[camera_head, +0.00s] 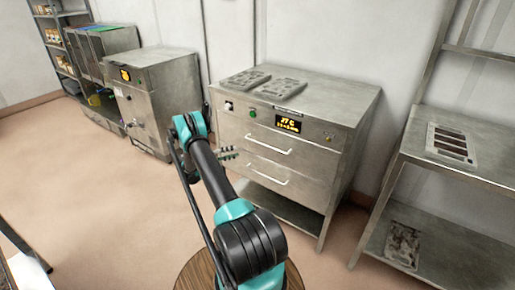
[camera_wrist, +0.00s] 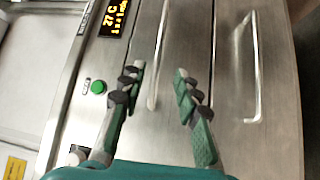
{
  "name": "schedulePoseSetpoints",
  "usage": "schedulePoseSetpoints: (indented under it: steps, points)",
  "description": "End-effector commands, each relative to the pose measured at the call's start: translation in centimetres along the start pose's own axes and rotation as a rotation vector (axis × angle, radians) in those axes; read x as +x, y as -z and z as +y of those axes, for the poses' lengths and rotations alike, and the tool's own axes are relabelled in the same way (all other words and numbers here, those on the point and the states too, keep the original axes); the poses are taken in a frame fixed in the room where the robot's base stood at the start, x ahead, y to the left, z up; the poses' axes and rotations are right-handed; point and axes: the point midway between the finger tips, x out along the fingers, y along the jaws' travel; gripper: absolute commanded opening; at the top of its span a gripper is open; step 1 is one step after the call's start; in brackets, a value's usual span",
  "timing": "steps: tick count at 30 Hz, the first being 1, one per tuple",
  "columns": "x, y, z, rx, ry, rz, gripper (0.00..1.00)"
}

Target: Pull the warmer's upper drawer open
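The lower drawer's handle (camera_head: 267,172) shows at the right in the wrist view (camera_wrist: 254,70). My gripper (camera_wrist: 159,72) is open, with one fingertip on each side of the upper handle in the picture. I cannot tell whether they touch it. In the head view my gripper (camera_head: 229,154) shows left of the handles, partly behind my arm.
Grey mould plates (camera_head: 262,82) lie on the warmer's top. A steel rack (camera_head: 465,165) with a slotted tray (camera_head: 452,144) stands at the right. Another steel machine (camera_head: 155,90) stands at the left. The floor (camera_head: 90,180) in front is clear.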

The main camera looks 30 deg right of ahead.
Motion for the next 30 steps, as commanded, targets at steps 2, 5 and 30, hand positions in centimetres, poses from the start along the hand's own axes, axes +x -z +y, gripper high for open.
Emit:
schedulePoseSetpoints:
  steps: [2,5,30]
  points:
    - [0.2,-0.1,-0.2,0.003,-0.008,-0.004,0.32]
    - [0.9,-0.1,-0.2,0.004,-0.01,-0.005,0.32]
    - [15.9,-0.2,-0.1,0.003,-0.007,-0.003,0.32]
